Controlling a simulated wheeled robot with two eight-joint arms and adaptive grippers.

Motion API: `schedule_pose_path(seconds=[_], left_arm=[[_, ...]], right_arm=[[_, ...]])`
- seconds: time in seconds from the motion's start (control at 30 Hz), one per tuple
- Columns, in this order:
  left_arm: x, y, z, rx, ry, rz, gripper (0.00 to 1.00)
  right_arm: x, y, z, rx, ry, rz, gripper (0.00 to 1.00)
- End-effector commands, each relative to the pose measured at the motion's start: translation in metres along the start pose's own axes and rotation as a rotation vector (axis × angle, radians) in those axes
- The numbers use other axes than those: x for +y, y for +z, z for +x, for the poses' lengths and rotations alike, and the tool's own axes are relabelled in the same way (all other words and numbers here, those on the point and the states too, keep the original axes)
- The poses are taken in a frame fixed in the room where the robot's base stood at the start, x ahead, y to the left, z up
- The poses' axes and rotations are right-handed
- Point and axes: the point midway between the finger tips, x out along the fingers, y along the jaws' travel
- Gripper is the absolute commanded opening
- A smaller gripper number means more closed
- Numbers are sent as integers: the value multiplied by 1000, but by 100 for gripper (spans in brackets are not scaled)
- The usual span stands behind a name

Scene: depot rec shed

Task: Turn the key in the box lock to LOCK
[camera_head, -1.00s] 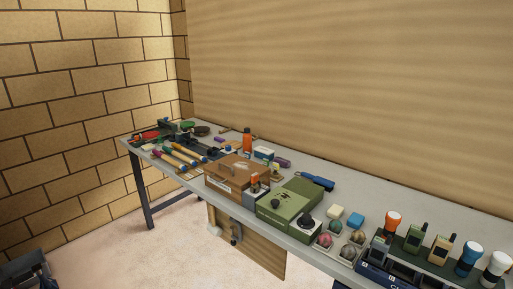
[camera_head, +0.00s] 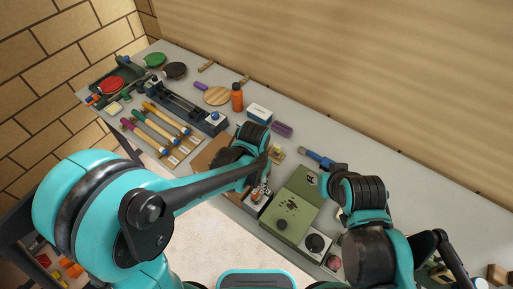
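The brown box (camera_head: 207,153) stands mid-table, mostly hidden behind my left arm. No key or lock marking can be made out. My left gripper (camera_head: 262,182) reaches down over the box's right side, beside a small white-and-black unit with an orange part (camera_head: 257,199). Its fingers are too small and dark to show whether they are open or touching anything. My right arm comes in from the right, over the table right of the green case (camera_head: 296,207). Its gripper (camera_head: 337,176) is near a blue-handled tool (camera_head: 317,158); its fingers are largely hidden by the wrist.
Left of the box lie several coloured-handled tools (camera_head: 160,122) and a dark rack (camera_head: 190,108). An orange bottle (camera_head: 237,97), a round wooden board (camera_head: 217,96) and a blue-white box (camera_head: 259,113) stand behind. A white unit with a black knob (camera_head: 316,243) sits at front right.

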Motion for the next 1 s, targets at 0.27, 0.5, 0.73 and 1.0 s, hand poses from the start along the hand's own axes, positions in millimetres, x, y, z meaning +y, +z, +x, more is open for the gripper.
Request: schedule_pose_path(seconds=[0.27,0.5,0.73,1.0], left_arm=[[5,-2,24,-18,3,19,40],[5,-1,61,-17,3,18,40],[5,-1,77,-16,3,17,40],[5,-1,78,-16,3,17,40]], right_arm=[[0,0,-1,-1,0,0,40],[0,3,3,0,0,0,40],[0,4,4,0,0,0,40],[0,3,4,0,0,0,40]])
